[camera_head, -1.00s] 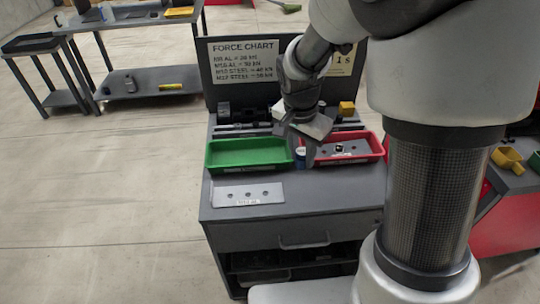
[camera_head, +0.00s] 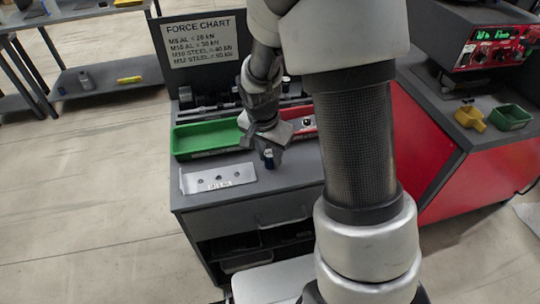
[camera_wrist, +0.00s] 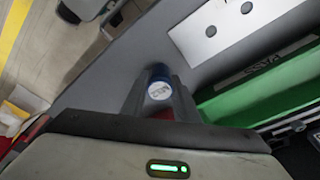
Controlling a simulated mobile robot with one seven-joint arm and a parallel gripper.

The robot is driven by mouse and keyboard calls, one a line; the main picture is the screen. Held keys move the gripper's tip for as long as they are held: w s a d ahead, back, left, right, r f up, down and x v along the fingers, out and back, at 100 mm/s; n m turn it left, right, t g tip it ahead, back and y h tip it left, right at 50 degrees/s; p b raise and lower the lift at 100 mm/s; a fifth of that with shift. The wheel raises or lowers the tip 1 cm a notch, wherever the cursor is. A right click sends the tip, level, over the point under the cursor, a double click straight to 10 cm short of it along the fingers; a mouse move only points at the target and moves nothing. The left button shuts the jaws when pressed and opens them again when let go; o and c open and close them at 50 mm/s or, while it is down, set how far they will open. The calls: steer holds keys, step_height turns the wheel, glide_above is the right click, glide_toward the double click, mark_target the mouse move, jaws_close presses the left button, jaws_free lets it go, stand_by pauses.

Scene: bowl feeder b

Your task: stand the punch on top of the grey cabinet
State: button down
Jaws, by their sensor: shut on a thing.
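The punch (camera_head: 268,158) is a small dark blue cylinder, and its pale labelled end shows in the wrist view (camera_wrist: 160,88). My gripper (camera_head: 267,150) is shut on it, with the fingers on either side. The punch is upright or nearly so, over the front part of the grey cabinet top (camera_head: 285,178). It is in front of the trays and right of the drilled metal plate. I cannot tell whether its lower end touches the top. The gripper and arm hide part of the red tray.
A green tray (camera_head: 206,150) and a red tray (camera_head: 304,133) lie behind the gripper. The drilled plate (camera_head: 218,178) lies at the front left. A force chart board (camera_head: 202,45) stands at the back. A red bench (camera_head: 440,140) with yellow and green bins is at the right.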

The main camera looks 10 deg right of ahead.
steer(key=shift+f, duration=0.2)
steer(key=c, duration=1.4)
jaws_free()
steer(key=shift+r, duration=0.1)
step_height(320, 180, up, 12)
steer(key=s+a+p, duration=0.1)
steer(key=s+p, duration=0.1)
steer(key=s+r+n+t, duration=0.1)
steer(key=s+r+n, duration=0.2)
steer(key=s+r, duration=0.1)
steer(key=s+d+r+n+t+y, duration=0.1)
steer(key=s+r+n, duration=0.2)
steer(key=s+r, duration=0.2)
steer(key=s+r+n+t, duration=0.2)
steer(key=s+r+n, duration=0.1)
steer(key=s+r, duration=0.2)
steer(key=shift+s+d+r, duration=0.15)
steer(key=shift+s, duration=0.45)
steer(key=shift+s+d+r, duration=0.1)
steer(key=shift+s, duration=0.5)
